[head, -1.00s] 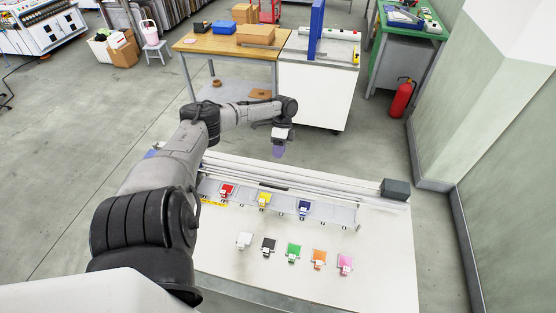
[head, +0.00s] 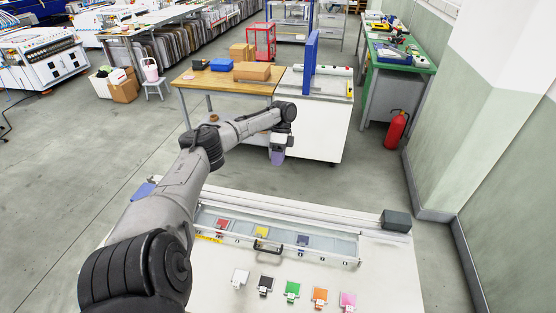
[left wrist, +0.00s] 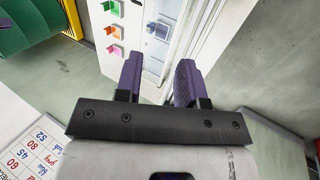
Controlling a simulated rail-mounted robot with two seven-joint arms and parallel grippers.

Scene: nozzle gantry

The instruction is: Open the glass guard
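The glass guard (head: 345,247) is a long clear pane over the row of red (head: 222,224), yellow (head: 262,232) and blue (head: 303,240) pieces on the white bench. A black bar handle (head: 267,247) is at its front edge. The guard looks lowered over the row. My left gripper (head: 277,158) hangs past the back edge of the bench, well apart from the handle. In the left wrist view its two purple fingers (left wrist: 158,85) stand apart with nothing seen held between them. My right gripper is not in view.
White, black, green, orange (head: 320,297) and pink pieces lie in front of the guard. A rail with a dark grey block (head: 396,220) runs along the back of the bench (head: 385,280). A white cabinet (head: 318,125) stands beyond, with open floor between.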

